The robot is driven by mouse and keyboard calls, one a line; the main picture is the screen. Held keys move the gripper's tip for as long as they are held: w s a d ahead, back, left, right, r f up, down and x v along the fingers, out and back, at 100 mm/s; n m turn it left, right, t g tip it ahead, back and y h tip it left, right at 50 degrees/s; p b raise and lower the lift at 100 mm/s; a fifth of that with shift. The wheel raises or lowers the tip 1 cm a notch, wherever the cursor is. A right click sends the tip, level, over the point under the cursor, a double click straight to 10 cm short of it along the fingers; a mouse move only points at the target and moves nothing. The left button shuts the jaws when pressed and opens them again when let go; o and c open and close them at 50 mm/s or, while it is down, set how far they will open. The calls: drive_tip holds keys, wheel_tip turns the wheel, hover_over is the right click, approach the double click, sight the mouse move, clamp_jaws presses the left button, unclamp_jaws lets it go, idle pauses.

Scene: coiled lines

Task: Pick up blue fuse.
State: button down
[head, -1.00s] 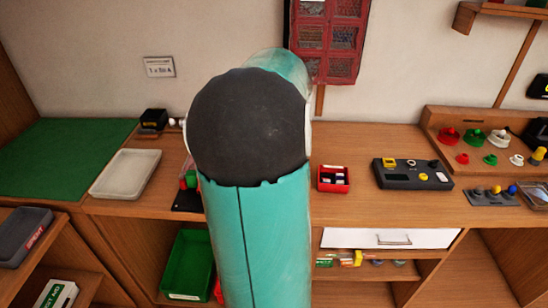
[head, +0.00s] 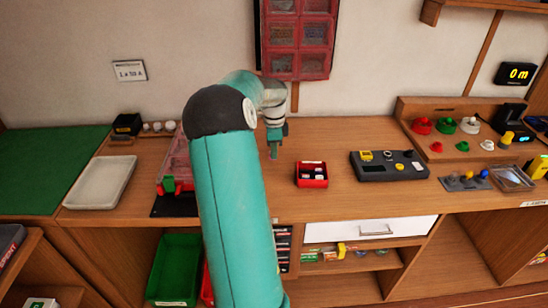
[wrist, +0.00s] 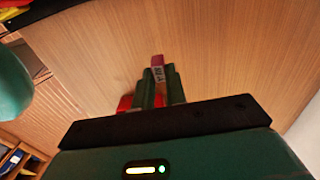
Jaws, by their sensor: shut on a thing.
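My gripper (head: 275,147) is above the bench top, left of a small red box (head: 311,181). In the wrist view its green fingers (wrist: 159,92) are shut on a small fuse-like piece (wrist: 158,70). The red box holds several small dark and white pieces. I cannot tell whether one of them is a blue fuse.
A dark panel (head: 390,172) with yellow and white knobs lies right of the box. A pale tray (head: 98,184) and green mat (head: 45,172) are at the left. A red bin rack (head: 299,38) hangs on the wall. Bare bench surrounds the red box.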

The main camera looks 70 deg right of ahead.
drive_tip(key=shift+d+f, duration=0.25)
drive_tip(key=shift+f, duration=0.1)
drive_tip(key=shift+w+f, duration=0.1)
drive_tip(key=shift+f, duration=1.4)
drive_tip(key=shift+f, duration=0.15)
drive_tip(key=c, duration=1.4)
unclamp_jaws()
drive_tip(key=shift+c, duration=0.2)
wheel_tip(320, 180, up, 12)
drive_tip(key=shift+r, duration=0.2)
